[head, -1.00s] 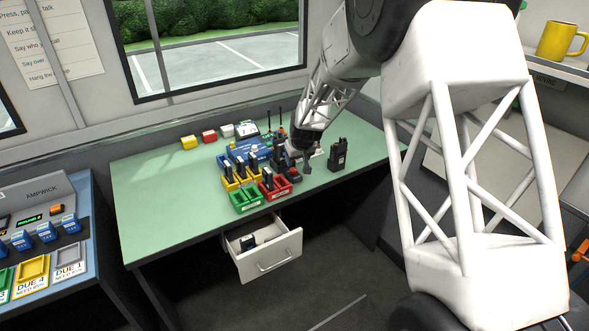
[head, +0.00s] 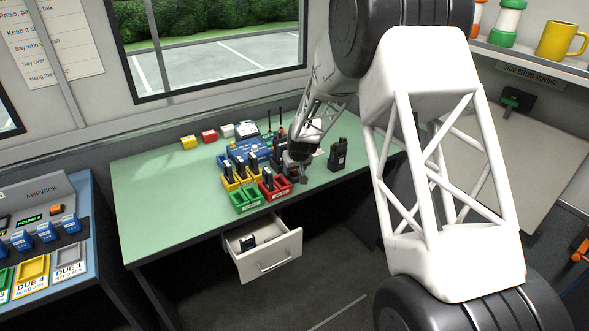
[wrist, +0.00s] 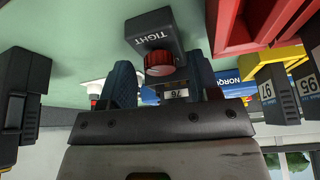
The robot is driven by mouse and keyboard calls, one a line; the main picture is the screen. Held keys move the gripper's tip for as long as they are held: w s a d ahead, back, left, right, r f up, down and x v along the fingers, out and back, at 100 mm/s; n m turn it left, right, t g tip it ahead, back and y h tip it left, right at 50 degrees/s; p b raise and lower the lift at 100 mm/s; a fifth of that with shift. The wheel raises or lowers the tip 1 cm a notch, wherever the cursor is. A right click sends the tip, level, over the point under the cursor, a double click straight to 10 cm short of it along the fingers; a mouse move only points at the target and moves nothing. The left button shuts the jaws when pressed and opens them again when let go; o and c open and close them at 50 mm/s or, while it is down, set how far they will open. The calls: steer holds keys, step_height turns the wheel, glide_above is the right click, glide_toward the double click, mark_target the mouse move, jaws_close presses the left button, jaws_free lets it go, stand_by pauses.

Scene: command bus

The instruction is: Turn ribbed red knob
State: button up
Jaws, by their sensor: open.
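The ribbed red knob (wrist: 166,64) shows in the wrist view, on the end of a dark grey block marked TIGHT (wrist: 152,36). My gripper (wrist: 162,84) is open, with one blue-grey finger on each side of the knob. I cannot tell whether either finger touches it. In the head view my gripper (head: 300,172) is low over the green table, just right of the red tray; the knob is hidden there by the gripper and arm.
The green table (head: 160,210) holds a red tray (head: 284,190), a green tray (head: 246,202) and yellow trays with radios. A black radio (head: 338,155) stands close right of my gripper. An open drawer (head: 268,250) juts out below. The table's left side is clear.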

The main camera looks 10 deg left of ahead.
steer(key=shift+c, duration=0.4)
steer(key=c, duration=0.8)
steer(key=shift+c, duration=0.2)
steer(key=shift+m+h, duration=0.3)
steer(key=shift+m, duration=0.4)
steer(key=shift+s+a+m+h, duration=0.15)
steer(key=shift+m+h, duration=0.25)
steer(key=shift+m, duration=0.7)
steer(key=shift+m+t+h, duration=0.3)
steer(key=shift+m+h, duration=0.3)
steer(key=shift+m, duration=0.9)
steer(key=shift+a+m, duration=0.1)
steer(key=shift+m, duration=0.3)
steer(key=o, duration=0.9)
